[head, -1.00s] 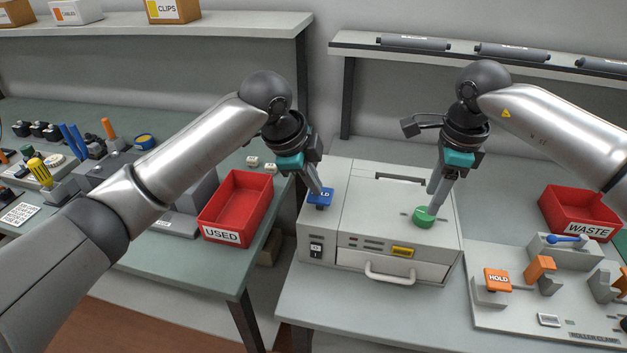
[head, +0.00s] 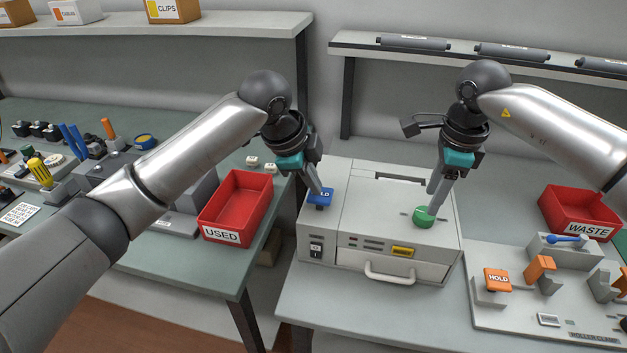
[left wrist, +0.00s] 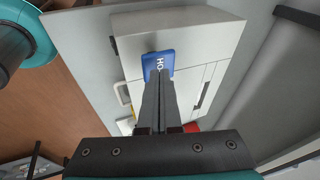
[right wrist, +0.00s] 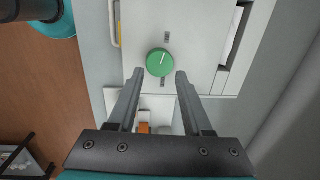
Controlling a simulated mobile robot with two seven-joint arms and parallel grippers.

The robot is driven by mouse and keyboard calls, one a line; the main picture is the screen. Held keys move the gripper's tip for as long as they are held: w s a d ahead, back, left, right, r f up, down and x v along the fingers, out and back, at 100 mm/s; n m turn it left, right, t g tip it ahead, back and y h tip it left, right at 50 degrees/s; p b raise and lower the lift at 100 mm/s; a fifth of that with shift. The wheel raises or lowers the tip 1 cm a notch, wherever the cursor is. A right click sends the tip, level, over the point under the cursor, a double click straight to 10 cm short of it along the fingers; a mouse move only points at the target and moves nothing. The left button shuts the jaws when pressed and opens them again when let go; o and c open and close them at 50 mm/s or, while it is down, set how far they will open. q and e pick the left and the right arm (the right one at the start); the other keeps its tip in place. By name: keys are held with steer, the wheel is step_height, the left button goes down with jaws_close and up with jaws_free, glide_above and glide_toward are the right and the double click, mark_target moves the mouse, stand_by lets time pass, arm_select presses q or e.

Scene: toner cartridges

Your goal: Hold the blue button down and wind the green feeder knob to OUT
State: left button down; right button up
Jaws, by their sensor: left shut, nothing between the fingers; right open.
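The blue button (head: 321,198), lettered HOLD, is on the top left of the pale machine (head: 375,215). My left gripper (head: 318,190) is shut and empty, its tips on or just above the button; I cannot tell if it is pressed. In the left wrist view the tips cover part of the blue button (left wrist: 158,62). The green knob (head: 423,218) is at the machine's front right. My right gripper (head: 433,208) is open over it. In the right wrist view the round knob (right wrist: 159,62) shows a white pointer line toward upper right, just beyond and between the two fingertips.
A red USED bin (head: 237,205) stands left of the machine. A red WASTE bin (head: 583,213) and a fixture with an orange HOLD block (head: 497,280) are to the right. A shelf with dark rollers (head: 512,52) runs behind. The table in front of the machine is clear.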

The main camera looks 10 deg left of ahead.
mark_target(424, 217)
arm_select(q)
steer(key=shift+f, duration=0.1)
stand_by(0.3)
steer(key=shift+f, duration=1.4)
arm_select(e)
steer(key=o, duration=0.5)
steer(key=shift+s+a+r+m+y, duration=0.1)
steer(key=shift+s+r+m+y, duration=0.5)
steer(key=shift+m, duration=0.6)
steer(key=s+d+r+m+t+y, duration=0.1)
steer(key=s+d+r+m+t, duration=0.1)
steer(key=d+r+m, duration=0.4)
steer(key=shift+m, duration=0.3)
steer(key=x, duration=0.4)
steer(key=a+x, duration=0.1)
steer(key=x, duration=0.3)
steer(key=a+x, duration=0.1)
steer(key=x, duration=0.4)
steer(key=shift+a+r, duration=0.2)
steer(key=shift+a, duration=0.1)
steer(key=shift+c, duration=0.3)
